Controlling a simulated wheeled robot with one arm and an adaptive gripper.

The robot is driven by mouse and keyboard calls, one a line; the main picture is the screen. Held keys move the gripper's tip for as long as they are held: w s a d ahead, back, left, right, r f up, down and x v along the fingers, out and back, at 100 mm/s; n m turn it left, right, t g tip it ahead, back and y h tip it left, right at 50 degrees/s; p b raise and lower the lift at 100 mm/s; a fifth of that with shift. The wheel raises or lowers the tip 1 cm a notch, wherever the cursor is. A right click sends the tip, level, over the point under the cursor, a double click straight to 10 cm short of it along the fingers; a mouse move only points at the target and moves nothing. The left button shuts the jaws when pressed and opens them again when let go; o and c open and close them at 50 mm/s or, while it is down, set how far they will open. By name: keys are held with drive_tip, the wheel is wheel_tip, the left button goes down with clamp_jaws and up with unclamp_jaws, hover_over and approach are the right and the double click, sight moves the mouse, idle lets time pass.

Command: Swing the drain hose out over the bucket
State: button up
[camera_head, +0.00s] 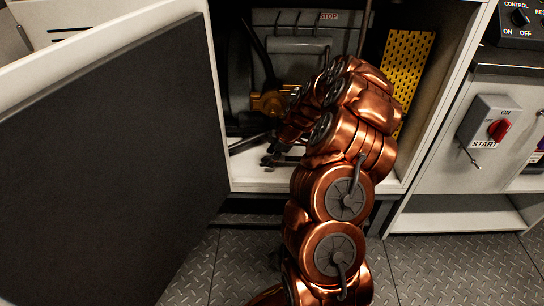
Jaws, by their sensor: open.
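My copper-coloured arm reaches into the open cabinet and hides much of its inside. My gripper (268,158) is low inside the cabinet, just above its floor near the front edge. Its dark fingers are small and partly hidden by my arm, and I see nothing held between them. A dark tube-like piece (246,141) lies beside the fingers on the left; I cannot tell whether it is the drain hose. A brass valve-like fitting (269,103) sits behind and above the gripper. No bucket is in view.
A large open door with a dark inner panel (110,150) fills the left side. A yellow perforated panel (408,68) stands inside the cabinet at right. A grey switch box with a red knob (490,127) is further right. Bare diamond-plate floor (445,265) lies in front.

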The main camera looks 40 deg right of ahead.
drive_tip(key=shift+c, duration=0.3)
clamp_jaws()
drive_tip(key=shift+a, duration=0.1)
